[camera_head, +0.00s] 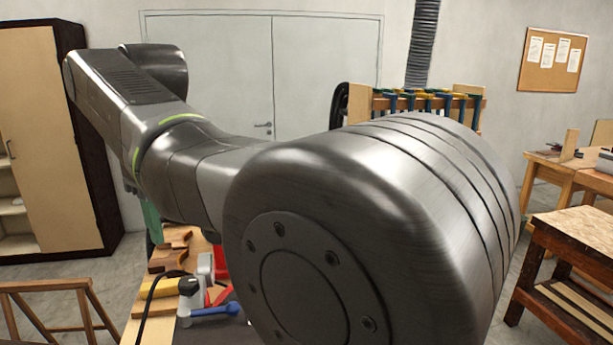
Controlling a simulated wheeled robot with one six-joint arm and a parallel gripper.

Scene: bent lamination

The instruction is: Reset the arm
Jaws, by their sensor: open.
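My arm (370,200) fills the middle of the head view, with a large round grey joint close to the camera. A link (130,100) with a green ring reaches back to the upper left.
A cluttered workbench (140,326) shows at lower left, with wooden pieces (170,250), a blue-handled tool (215,310) and a red item (221,262). A clamp rack (425,103) stands behind. A wooden table (575,238) is at right, a cabinet (40,140) at left.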

